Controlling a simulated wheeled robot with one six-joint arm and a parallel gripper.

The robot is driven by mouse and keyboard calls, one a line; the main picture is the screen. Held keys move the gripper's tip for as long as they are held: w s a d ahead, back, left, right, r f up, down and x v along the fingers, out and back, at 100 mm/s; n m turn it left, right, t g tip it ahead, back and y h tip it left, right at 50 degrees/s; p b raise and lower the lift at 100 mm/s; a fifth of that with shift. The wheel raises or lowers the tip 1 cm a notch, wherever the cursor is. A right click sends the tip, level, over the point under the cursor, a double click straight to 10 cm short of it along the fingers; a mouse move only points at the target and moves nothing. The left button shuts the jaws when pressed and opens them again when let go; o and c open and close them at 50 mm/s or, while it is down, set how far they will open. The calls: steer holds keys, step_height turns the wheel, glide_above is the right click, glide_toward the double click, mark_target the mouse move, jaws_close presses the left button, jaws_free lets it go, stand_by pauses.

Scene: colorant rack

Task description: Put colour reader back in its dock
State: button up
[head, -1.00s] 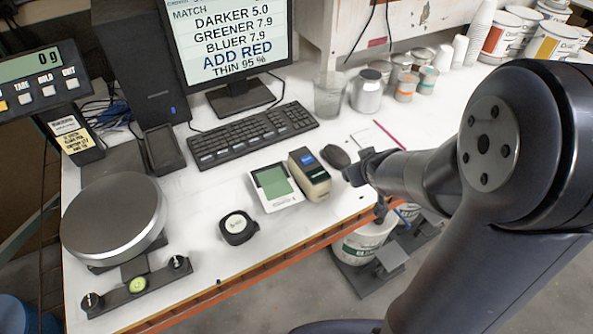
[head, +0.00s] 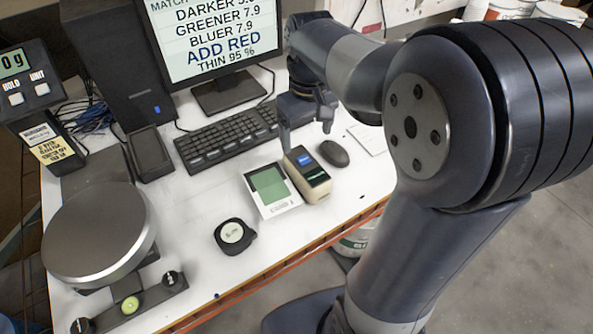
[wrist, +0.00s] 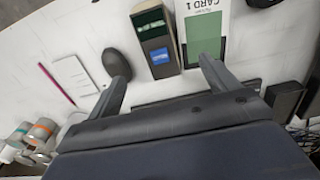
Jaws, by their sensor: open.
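The colour reader (head: 307,173), a beige and black block with a small blue screen, stands on the white table beside a card with a green panel. It also shows in the wrist view (wrist: 157,42), ahead of my fingers and between their lines. My gripper (head: 306,135) is open and empty, just behind the reader and above the table near the keyboard; its two fingers show apart in the wrist view (wrist: 163,82). A black cradle (head: 150,155), which looks like the dock, stands in front of the computer tower and appears empty.
The green-panelled card (head: 272,190) is close against the reader's left, the mouse (head: 334,153) close on its right. The keyboard (head: 230,136) lies behind. Free table lies between cradle and card.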

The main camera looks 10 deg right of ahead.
glide_above(307, 162)
steer(key=f, duration=0.5)
steer(key=shift+s+a+f, duration=0.15)
steer(key=shift+s+a, duration=0.05)
steer(key=shift+s, duration=0.1)
steer(key=shift+w+d+f+p, duration=0.15)
steer(key=shift+f+p, duration=0.2)
steer(key=shift+f, duration=1)
steer(key=shift+w+f+p, duration=0.1)
steer(key=shift+f+p, duration=0.2)
steer(key=shift+f, duration=1)
steer(key=shift+c, duration=0.3)
steer(key=shift+r, duration=0.1)
steer(key=c, duration=1.6)
